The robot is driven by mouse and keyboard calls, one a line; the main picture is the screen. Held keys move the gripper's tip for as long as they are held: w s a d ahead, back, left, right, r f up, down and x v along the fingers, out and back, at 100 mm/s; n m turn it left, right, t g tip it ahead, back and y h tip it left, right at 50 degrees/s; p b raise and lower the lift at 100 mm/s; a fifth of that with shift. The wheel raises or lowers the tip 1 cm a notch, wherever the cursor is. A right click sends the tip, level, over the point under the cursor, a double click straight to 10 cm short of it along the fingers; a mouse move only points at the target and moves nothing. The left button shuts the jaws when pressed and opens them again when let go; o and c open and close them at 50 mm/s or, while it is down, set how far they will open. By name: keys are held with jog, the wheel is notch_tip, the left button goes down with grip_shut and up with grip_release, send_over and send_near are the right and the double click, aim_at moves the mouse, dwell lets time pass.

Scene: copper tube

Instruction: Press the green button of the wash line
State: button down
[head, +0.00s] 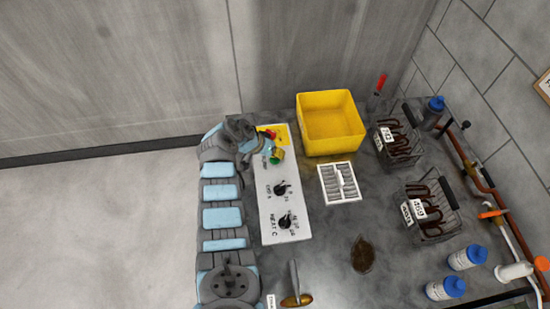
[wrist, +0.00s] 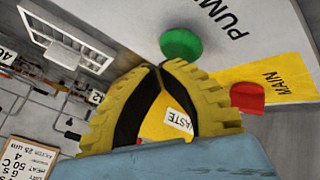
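The green button (wrist: 181,44) is a round green knob on the white control panel, beside the printed word PUMP in the wrist view. My gripper (wrist: 160,66) has yellow ribbed fingers whose tips meet. The tips are just below the green button in the wrist view; I cannot tell whether they touch it. Nothing is held between the fingers; a yellow bin with a WASTE label (wrist: 178,122) shows through the gap behind them. In the head view the control panel (head: 300,225) lies on the counter, and my arm covers its left edge and much of its upper end.
A red switch (wrist: 247,96) on a yellow MAIN plate sits close to the button. Two dark dials (head: 283,188) are lower on the panel. The yellow bin (head: 331,143), a white slotted tray (head: 353,196) and wire baskets (head: 443,229) stand to the right.

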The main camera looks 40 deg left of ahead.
aim_at(278, 159)
jog(key=shift+f+b, duration=0.3)
jog(key=shift+f, duration=0.2)
dwell(0.4)
jog(key=shift+r, duration=0.55)
jog(key=shift+r+p, duration=2.05)
jog(key=shift+r, duration=1)
jog(key=shift+d, duration=0.1)
